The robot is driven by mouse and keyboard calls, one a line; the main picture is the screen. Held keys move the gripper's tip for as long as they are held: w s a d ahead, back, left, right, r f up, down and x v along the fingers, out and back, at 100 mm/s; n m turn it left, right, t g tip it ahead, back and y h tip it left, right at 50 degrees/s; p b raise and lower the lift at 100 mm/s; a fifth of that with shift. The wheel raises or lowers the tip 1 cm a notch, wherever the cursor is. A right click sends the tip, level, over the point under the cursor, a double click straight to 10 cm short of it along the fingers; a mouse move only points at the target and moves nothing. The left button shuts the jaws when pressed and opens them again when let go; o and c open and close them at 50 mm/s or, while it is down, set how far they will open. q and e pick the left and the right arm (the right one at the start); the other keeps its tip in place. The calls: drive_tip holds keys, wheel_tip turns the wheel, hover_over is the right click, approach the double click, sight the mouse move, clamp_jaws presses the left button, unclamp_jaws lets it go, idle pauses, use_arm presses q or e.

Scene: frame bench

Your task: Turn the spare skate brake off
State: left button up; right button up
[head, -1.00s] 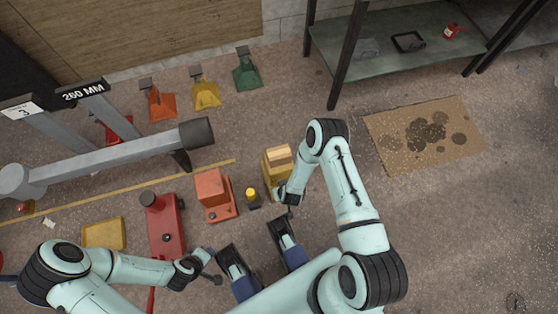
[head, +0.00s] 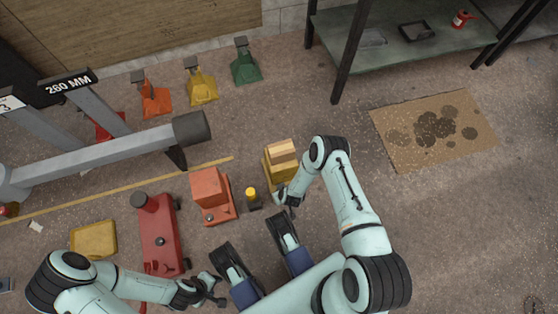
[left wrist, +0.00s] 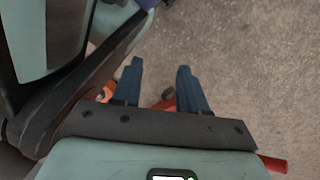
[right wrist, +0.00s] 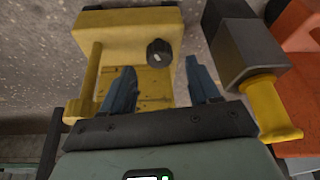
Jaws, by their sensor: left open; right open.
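The right wrist view shows this yellow block (right wrist: 125,25) with a black round knob (right wrist: 160,52) bearing a pale mark. I cannot tell for sure which unit is the spare skate. My right gripper (head: 287,202) is open and empty close to the block's near side; its fingers show in the right wrist view (right wrist: 163,85), pointing at the block. My left gripper (head: 216,291) is open and empty above the floor, its fingers apart in the left wrist view (left wrist: 160,85).
A small dark post with a yellow cap (head: 252,197) and an orange block (head: 213,195) stand left of the yellow block. A red unit (head: 159,235) and yellow tray (head: 94,239) lie further left. A shelf (head: 400,48) is behind; floor around the brown mat (head: 434,131) is clear.

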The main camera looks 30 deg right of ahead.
drive_tip(key=shift+b+x, duration=0.5)
drive_tip(key=shift+x, duration=1.1)
use_arm(q)
drive_tip(key=s, duration=0.1)
drive_tip(key=s+f+g, duration=0.1)
drive_tip(key=shift+s+a+f, duration=0.1)
drive_tip(key=shift+s+a, duration=0.05)
drive_tip(key=shift+s, duration=0.25)
use_arm(e)
drive_tip(key=c, duration=1)
drive_tip(key=shift+a+r+m+h, duration=0.15)
drive_tip(key=shift+m+h, duration=0.35)
drive_tip(key=shift+m, duration=0.6)
drive_tip(key=shift+c, duration=0.2)
drive_tip(key=shift+w+m, duration=0.1)
drive_tip(key=shift+m, duration=0.5)
use_arm(q)
drive_tip(key=shift+w, duration=0.3)
use_arm(e)
drive_tip(key=shift+m+h, duration=0.4)
drive_tip(key=shift+m, duration=0.3)
